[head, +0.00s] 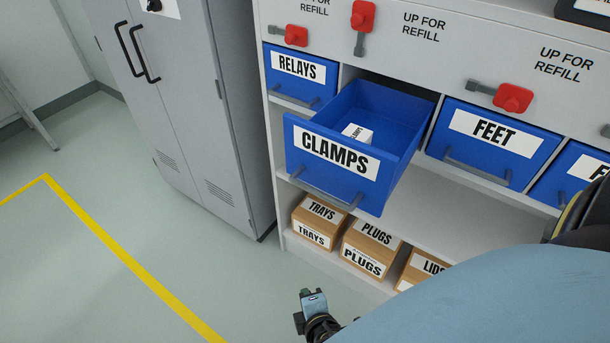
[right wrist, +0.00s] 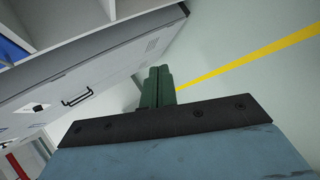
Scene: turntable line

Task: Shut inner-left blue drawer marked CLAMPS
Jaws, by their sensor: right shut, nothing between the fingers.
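The blue CLAMPS drawer (head: 300,160) is pulled well out of the shelf unit in the head view, between the RELAYS and FEET drawers. A small white labelled box (head: 357,133) lies inside it. Its grey bar handle (head: 318,193) runs along the lower front. My right gripper (head: 313,298) is low in the head view, below the drawer front and apart from it. In the right wrist view its green fingers (right wrist: 157,86) are together with nothing between them. My left gripper is in neither view.
The RELAYS (head: 300,88) and FEET (head: 470,138) drawers sit shut on either side. Cardboard boxes (head: 372,247) stand on the shelf below. Red levers, one on the panel above CLAMPS (head: 361,17), line the top. A grey locker (head: 185,110) stands left; the floor before it is clear.

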